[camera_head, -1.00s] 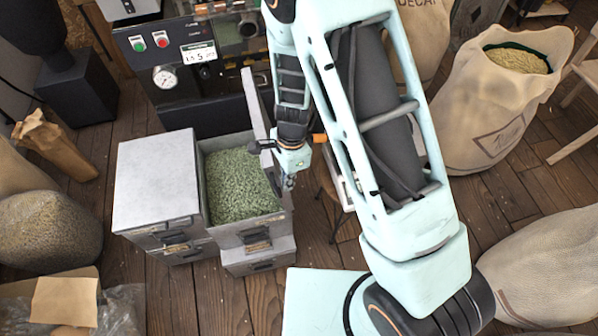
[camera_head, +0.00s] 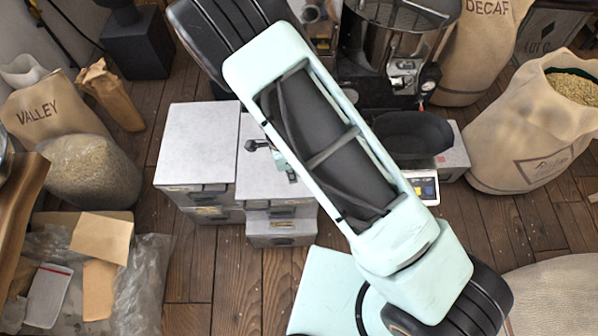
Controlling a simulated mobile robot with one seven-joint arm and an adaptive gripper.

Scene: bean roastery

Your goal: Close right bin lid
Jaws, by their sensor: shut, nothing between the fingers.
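The right bin (camera_head: 282,211) stands beside the left bin (camera_head: 204,196). Its pale grey lid (camera_head: 262,184) lies down flat over the opening, about level with the left bin's shut lid (camera_head: 197,141), and no green beans show. My arm hides the right part of this lid, so I cannot tell whether a small gap remains there. My gripper (camera_head: 291,177) is partly hidden under my arm, low over the right lid. It is shut and empty. I cannot tell whether it touches the lid.
A roaster (camera_head: 398,50) with a dark tray (camera_head: 405,133) stands behind, and a scale (camera_head: 423,186) is to the right. Bean sacks stand at left (camera_head: 50,115) and right (camera_head: 525,135). Wooden floor (camera_head: 200,268) is clear in front of the bins.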

